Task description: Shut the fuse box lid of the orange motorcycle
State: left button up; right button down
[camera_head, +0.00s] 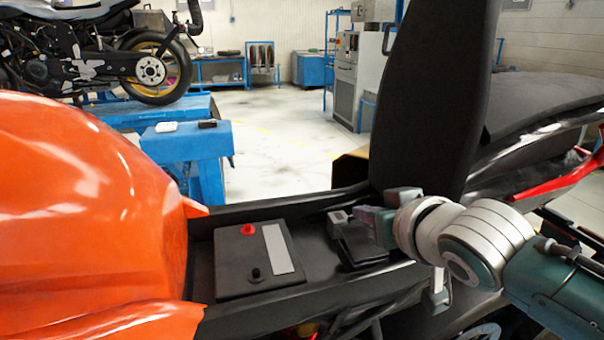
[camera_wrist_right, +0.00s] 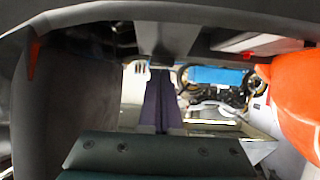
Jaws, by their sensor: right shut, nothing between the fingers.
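The orange motorcycle's tank (camera_head: 90,210) fills the left of the head view. Its black seat (camera_head: 435,90) stands raised, and the bay under it is open. A small black box, which looks like the fuse box (camera_head: 362,252), sits in the bay right of the battery. My right gripper (camera_head: 348,219) is at this box, fingers shut and empty. It partly covers the box, so I cannot tell the lid's angle or whether the fingers touch it. In the right wrist view the purple fingers (camera_wrist_right: 161,100) lie together. My left gripper is not in view.
The grey battery (camera_head: 256,260) with a red and a black terminal sits left of the box. The bay's black rails run before and behind it. The raised seat stands close behind my right wrist. A blue bench (camera_head: 187,142) and another motorcycle (camera_head: 100,55) are farther back.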

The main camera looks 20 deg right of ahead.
jog(key=shift+w+g+p, duration=0.45)
jog(key=shift+g+p, duration=0.25)
jog(key=shift+g, duration=0.1)
jog(key=shift+w+f+g, duration=0.25)
jog(key=shift+f+g, duration=0.15)
jog(key=shift+g, duration=0.2)
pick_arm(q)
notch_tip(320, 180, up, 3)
pick_arm(e)
jog(key=shift+w+f, duration=0.15)
jog(key=shift+f, duration=0.2)
jog(key=shift+f, duration=0.1)
